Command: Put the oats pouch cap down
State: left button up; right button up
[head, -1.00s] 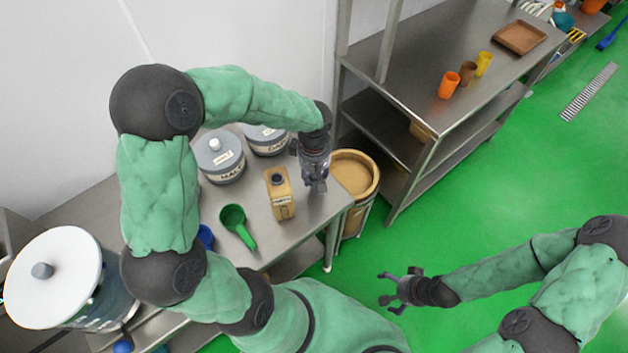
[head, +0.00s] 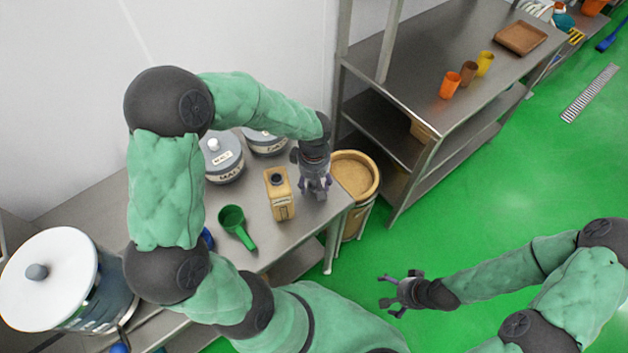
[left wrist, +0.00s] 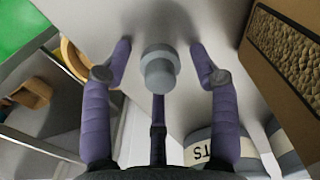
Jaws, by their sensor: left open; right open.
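The oats pouch cap (left wrist: 160,68) is a small grey-blue stepped cap. It sits at the tabletop between the spread fingers of my left gripper (left wrist: 160,76), with a gap on either side. In the head view my left gripper (head: 316,190) is low over the table's right end and hides the cap. The tan oats pouch (head: 280,196) stands upright to its left, with a dark round spout on top. In the left wrist view the pouch (left wrist: 285,45) shows at the right edge. My right gripper (head: 402,292) is open and empty over the green floor.
A green scoop (head: 236,226) lies left of the pouch on the steel table (head: 262,246). Lidded tubs, one a malt tub (head: 222,158), stand behind. A tan bin (head: 356,176) stands off the table's right end, near a steel shelf (head: 440,60) with cups.

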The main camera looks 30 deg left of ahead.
pick_arm(q)
jog(key=shift+r, duration=0.2)
notch_tip(320, 180, up, 12)
jog(key=p, duration=0.3)
dwell(0.6)
